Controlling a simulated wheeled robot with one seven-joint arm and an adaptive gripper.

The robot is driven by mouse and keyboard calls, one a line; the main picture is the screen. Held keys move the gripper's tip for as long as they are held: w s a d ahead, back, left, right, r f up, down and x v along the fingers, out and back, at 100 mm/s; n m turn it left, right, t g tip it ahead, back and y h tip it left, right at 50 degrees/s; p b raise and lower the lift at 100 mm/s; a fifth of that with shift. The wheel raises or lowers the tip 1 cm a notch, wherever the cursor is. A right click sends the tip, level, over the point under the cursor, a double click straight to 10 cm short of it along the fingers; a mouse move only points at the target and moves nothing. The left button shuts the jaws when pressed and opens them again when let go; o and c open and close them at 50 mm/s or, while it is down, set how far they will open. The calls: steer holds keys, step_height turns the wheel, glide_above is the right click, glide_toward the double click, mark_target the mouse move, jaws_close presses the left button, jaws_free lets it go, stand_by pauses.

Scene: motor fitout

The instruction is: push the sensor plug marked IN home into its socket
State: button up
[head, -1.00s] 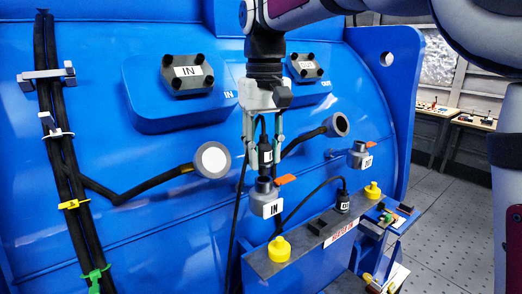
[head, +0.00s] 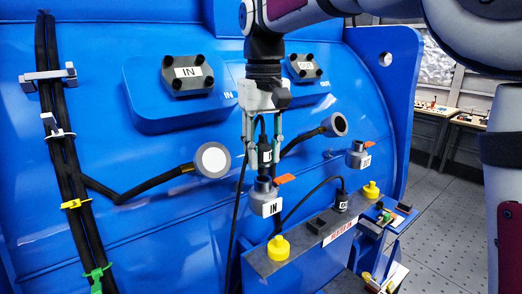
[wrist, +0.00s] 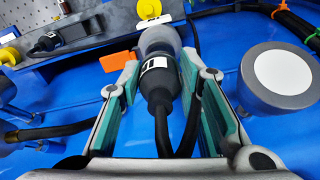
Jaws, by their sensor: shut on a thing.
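My gripper (head: 264,160) points straight down in front of the blue housing. Its fingers are shut on a black sensor plug (head: 265,152) with a white label and a cable leaving its top. In the wrist view the plug (wrist: 158,84) sits between the teal finger pads, its label only partly readable. The grey socket (head: 265,187) marked IN, with an orange lever (head: 285,179), is directly below the plug. In the wrist view the socket (wrist: 160,42) lies just beyond the plug's front end, roughly in line with it. I cannot tell whether they touch.
Another black plug (head: 341,196) stands on the grey ledge (head: 310,230) between two yellow caps. Black cable bundles run at left.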

mark_target(263, 165)
steer(key=shift+f, duration=1.65)
steer(key=o, duration=1.2)
steer(key=shift+o, duration=0.2)
step_height(263, 165, up, 12)
steer(key=shift+d, duration=0.1)
